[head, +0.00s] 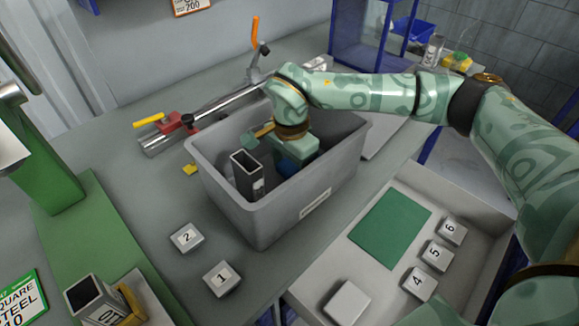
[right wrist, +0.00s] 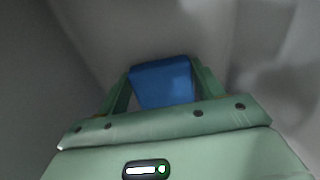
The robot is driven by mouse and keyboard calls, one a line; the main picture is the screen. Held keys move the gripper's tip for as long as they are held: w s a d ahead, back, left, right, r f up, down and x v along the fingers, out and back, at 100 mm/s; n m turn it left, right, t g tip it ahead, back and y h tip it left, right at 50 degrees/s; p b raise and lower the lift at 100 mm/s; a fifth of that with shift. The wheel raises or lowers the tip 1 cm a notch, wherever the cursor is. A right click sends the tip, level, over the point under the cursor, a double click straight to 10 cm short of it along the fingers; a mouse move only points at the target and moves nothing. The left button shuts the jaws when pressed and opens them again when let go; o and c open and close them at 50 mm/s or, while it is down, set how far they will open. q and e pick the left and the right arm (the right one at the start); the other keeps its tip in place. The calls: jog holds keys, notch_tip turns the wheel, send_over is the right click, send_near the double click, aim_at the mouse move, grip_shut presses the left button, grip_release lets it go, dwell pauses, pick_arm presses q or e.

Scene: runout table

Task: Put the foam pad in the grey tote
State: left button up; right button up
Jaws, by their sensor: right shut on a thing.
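The grey tote (head: 315,205) stands in the middle of the table, open at the top. My right gripper (head: 296,155) reaches down inside it, on its right side. It is shut on the blue foam pad (head: 287,167), which is partly hidden by the gripper and tote wall. In the right wrist view the blue pad (right wrist: 162,82) sits between the two fingers of my right gripper (right wrist: 162,75), with grey tote walls around. I cannot tell whether the pad touches the tote floor. My left gripper is not in view.
A square steel tube (head: 247,174) stands in the tote, left of my gripper. Blocks marked 1 (head: 221,279) and 2 (head: 186,238) lie on the table in front. A pale tray (head: 470,275) with a green mat (head: 391,229) and numbered blocks is at right. A clamp (head: 170,130) lies behind.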

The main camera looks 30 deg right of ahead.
aim_at(290, 169)
jog(key=shift+r, duration=0.1)
jog(key=o, duration=0.9)
notch_tip(290, 169, up, 12)
jog(key=p, duration=0.3)
